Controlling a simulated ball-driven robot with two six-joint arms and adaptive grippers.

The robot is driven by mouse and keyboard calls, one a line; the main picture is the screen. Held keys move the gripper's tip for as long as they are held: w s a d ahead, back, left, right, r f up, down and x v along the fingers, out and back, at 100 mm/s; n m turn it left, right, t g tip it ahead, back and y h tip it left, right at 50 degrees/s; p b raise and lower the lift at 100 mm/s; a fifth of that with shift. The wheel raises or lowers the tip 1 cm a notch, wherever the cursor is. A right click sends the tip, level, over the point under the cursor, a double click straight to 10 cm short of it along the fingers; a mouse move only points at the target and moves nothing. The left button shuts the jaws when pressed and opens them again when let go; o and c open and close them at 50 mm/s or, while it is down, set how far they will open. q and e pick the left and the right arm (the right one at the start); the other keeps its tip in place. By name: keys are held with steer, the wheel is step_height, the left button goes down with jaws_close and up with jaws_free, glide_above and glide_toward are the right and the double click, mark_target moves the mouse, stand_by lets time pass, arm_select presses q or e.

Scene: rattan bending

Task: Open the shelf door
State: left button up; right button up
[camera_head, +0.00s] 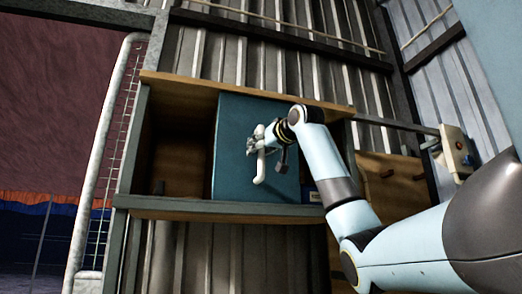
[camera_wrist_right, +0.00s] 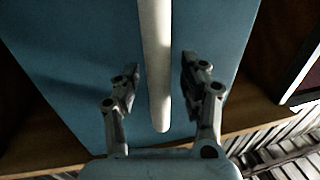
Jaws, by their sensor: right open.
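The shelf (camera_head: 172,204) is a wooden-topped box on the corrugated wall, with a blue door (camera_head: 228,150) covering its middle part. The left part of the shelf is an open, dark compartment. A pale vertical handle (camera_head: 260,170) is on the blue door. My right gripper (camera_head: 255,140) is at the handle in the head view. In the right wrist view its two fingers (camera_wrist_right: 160,90) are open, one on each side of the handle (camera_wrist_right: 157,60), with gaps visible between fingers and bar. The blue door (camera_wrist_right: 70,60) fills the background there. My left gripper is not in view.
A control box (camera_head: 457,150) is on the wall at the right. A wire-mesh frame (camera_head: 105,150) stands left of the shelf. A brown board with pegs (camera_head: 390,180) is lower right.

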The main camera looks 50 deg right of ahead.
steer(key=v, duration=1.2)
steer(key=shift+w, duration=0.1)
